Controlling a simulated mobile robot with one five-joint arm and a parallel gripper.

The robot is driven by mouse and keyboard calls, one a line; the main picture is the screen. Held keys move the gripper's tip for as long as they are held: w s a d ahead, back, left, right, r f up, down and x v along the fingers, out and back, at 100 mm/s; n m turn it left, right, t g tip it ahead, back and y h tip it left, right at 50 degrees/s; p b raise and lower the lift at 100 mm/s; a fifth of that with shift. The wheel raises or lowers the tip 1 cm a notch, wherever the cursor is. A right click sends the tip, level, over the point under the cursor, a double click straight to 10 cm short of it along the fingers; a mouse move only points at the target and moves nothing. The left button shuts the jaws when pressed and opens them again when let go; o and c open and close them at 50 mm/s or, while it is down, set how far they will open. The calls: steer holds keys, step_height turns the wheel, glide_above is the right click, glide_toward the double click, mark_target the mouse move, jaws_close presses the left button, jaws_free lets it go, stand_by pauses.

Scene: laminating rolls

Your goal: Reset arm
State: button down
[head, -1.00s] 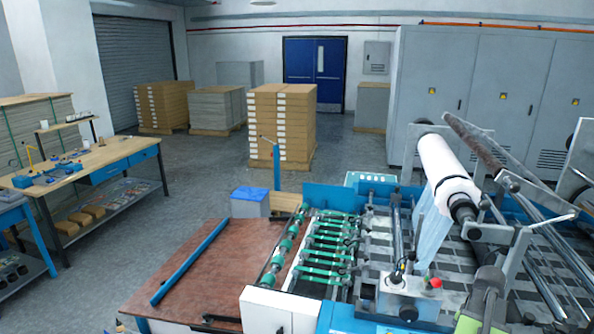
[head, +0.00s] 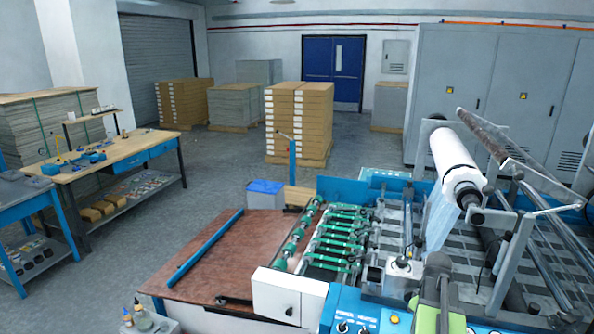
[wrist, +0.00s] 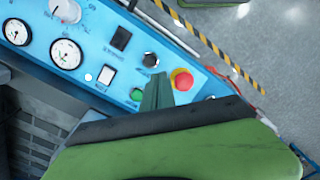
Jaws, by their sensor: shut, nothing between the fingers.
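My gripper (wrist: 157,92) shows in the wrist view as a narrow dark green pair of fingers, shut with nothing between them. It points over a blue control panel (wrist: 92,50). A red emergency button (wrist: 181,79) sits just right of the fingertips, and a green button (wrist: 137,94) lies to their left. I cannot tell whether the fingers touch the panel. In the head view my green and grey arm (head: 434,290) stands at the lower right, in front of the laminating machine; the fingertips cannot be made out there.
The white film roll (head: 453,162) and metal bars are right of my arm. The machine's brown feed table (head: 205,262) is at the lower middle. Workbenches (head: 110,160) stand left, and stacked pallets (head: 298,120) stand behind. Grey floor between them is open.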

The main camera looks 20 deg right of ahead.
steer(key=w+a, duration=0.2)
steer(key=a, duration=0.1)
steer(key=w+a+f+n+b, duration=0.1)
steer(key=w+a, duration=0.1)
steer(key=a, duration=0.1)
steer(key=w+a+f+n, duration=0.1)
steer(key=w+a, duration=0.1)
steer(key=a, duration=0.2)
steer(key=shift+f+b, duration=0.15)
steer(key=shift+b, duration=0.2)
steer(key=w+a+f+m+b, duration=0.1)
steer(key=a+f+m+b, duration=0.1)
steer(key=a, duration=1.2)
steer(key=w+a+f+m+b, duration=0.1)
steer(key=w+a+m, duration=0.1)
steer(key=a, duration=1.3)
steer(key=shift+f+b, duration=0.35)
steer(key=shift+b, duration=0.05)
steer(key=shift+d, duration=0.15)
